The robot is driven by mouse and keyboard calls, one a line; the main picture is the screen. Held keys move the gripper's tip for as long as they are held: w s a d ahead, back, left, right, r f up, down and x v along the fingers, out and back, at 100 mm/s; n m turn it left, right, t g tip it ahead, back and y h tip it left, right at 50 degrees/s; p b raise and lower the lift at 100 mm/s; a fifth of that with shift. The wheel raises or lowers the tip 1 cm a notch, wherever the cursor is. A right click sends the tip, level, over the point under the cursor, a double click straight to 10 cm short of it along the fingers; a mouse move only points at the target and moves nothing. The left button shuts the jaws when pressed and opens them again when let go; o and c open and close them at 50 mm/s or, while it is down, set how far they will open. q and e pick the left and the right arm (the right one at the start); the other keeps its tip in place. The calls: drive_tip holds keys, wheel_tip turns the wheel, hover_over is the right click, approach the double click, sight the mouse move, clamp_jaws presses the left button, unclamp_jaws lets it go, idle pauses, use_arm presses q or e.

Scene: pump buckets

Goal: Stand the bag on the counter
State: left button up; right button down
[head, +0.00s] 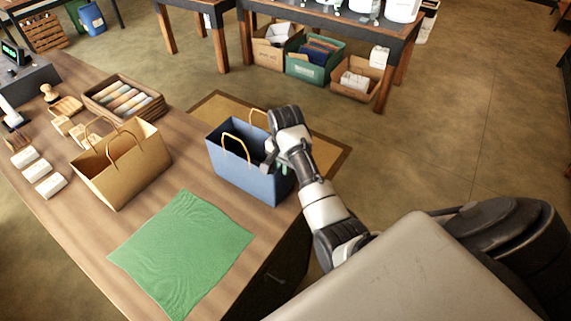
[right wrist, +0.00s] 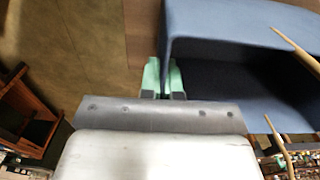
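A blue paper bag (head: 243,172) with tan rope handles is upright at the right end of the wooden counter (head: 190,170). Its top is open; whether its whole base touches the counter is hard to tell. My right gripper (head: 277,160) is at the bag's right upper edge. In the right wrist view, the green fingertips (right wrist: 164,78) lie close together on either side of the wall of the blue bag (right wrist: 210,22), apparently pinching it. A brown paper bag (head: 120,170) stands upright to the left. My left gripper is not in view.
A green cloth (head: 182,252) lies flat on the counter in front of the bags. A wooden tray of rolled items (head: 124,100), small boxes and white packets (head: 50,186) occupy the left side. A floor mat (head: 328,160) lies beyond the counter edge.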

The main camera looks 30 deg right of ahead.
drive_tip(key=shift+f, duration=0.55)
drive_tip(key=c, duration=1.4)
unclamp_jaws()
drive_tip(key=shift+f, duration=0.1)
drive_tip(key=shift+o, duration=0.2)
